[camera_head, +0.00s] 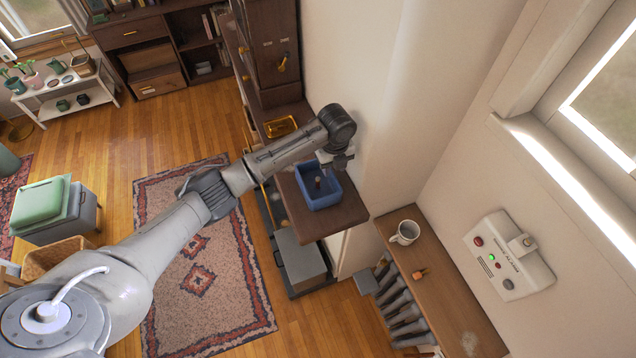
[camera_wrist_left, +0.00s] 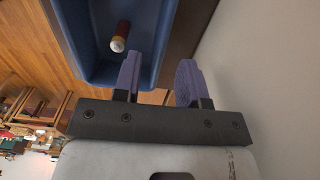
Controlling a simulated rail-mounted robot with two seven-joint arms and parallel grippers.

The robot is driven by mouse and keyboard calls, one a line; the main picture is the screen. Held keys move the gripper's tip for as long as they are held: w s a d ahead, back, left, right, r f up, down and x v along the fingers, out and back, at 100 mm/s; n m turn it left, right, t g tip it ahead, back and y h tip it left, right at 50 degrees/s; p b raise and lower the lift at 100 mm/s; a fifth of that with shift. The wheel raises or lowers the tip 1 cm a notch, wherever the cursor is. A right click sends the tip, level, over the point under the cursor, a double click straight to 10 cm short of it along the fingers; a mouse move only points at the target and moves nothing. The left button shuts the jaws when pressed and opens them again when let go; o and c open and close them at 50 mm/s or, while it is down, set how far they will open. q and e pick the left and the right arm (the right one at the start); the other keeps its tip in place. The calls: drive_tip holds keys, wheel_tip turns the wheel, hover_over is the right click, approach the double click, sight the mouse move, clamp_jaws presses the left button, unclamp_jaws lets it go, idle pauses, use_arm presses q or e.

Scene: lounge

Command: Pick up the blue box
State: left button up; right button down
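The blue box (camera_head: 324,203) is an open-topped bin at the end of a dark wooden shelf (camera_head: 352,213). A small reddish-brown cylinder with a pale end stands or lies inside it. My left gripper (camera_head: 334,168) is at the box's far right side in the head view. In the left wrist view, the fingers of my left gripper (camera_wrist_left: 158,80) are apart. One purple finger overlaps the inner side of the blue box (camera_wrist_left: 90,45), and the other is outside its wall. Contact with the wall cannot be told. My right gripper is in neither view.
A yellow tray (camera_head: 281,127) sits farther back on the shelf, near my forearm. The wall rises close on the right. A lower wooden ledge holds a white mug (camera_head: 405,232). A grey case (camera_head: 301,262) stands below the shelf. A patterned rug (camera_head: 205,275) covers open floor.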

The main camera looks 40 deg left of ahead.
sight(333, 173)
use_arm(q)
drive_tip(key=shift+f, duration=0.4)
wheel_tip(333, 173, down, 3)
drive_tip(key=shift+f+p, duration=0.15)
drive_tip(key=shift+p, duration=0.75)
drive_tip(key=shift+f, duration=0.65)
clamp_jaws()
